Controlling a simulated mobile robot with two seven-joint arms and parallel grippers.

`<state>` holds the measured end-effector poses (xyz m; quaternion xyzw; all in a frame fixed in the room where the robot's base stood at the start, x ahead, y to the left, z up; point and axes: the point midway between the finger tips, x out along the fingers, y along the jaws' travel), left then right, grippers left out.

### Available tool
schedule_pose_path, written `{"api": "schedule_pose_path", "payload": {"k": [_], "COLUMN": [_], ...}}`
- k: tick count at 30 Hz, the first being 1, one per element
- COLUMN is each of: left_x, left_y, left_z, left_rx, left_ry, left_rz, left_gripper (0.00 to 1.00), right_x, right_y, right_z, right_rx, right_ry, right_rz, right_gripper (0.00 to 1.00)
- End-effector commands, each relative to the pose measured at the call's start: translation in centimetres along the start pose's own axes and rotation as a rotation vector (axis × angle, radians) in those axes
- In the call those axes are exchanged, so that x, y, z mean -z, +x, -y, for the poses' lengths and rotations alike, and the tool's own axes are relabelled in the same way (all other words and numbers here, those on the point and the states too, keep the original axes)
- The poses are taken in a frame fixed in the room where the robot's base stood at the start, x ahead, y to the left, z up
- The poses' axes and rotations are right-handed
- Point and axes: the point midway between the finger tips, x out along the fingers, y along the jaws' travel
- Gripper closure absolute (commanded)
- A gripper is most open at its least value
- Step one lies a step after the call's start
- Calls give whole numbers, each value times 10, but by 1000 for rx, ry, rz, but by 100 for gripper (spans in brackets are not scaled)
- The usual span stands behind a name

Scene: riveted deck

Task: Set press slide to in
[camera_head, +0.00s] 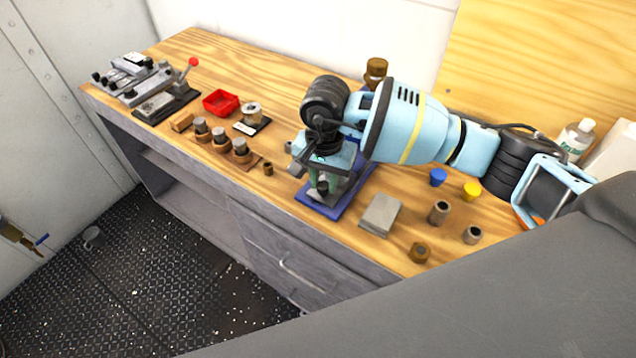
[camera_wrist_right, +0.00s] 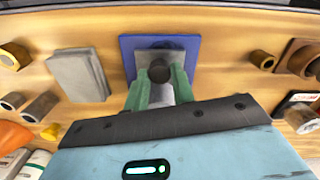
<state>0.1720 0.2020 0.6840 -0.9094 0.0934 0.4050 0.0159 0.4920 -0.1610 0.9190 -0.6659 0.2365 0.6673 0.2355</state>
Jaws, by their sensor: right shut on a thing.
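My left gripper is not in view.
A grey block (camera_head: 381,214) lies right of the press, with several brown cylinders and blue and yellow cups (camera_head: 472,190) beyond. Left stand wooden holders with pegs (camera_head: 220,138), a red tray (camera_head: 221,102) and a lever fixture (camera_head: 165,100). A bottle (camera_head: 577,138) stands at far right.

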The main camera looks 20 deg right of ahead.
Motion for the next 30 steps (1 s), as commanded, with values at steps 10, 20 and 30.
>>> {"api": "schedule_pose_path", "payload": {"k": [10,20,30], "left_x": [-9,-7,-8], "left_y": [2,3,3], "left_z": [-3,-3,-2], "left_rx": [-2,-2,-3], "left_ry": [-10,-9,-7], "left_rz": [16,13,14], "left_gripper": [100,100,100], "right_x": [21,20,21], "right_y": [-1,-1,-15], "right_z": [-5,-4,-4], "right_rx": [2,2,3], "right_ry": [4,3,2], "right_rz": [-3,-2,-4], "right_gripper": [100,53,53]}}
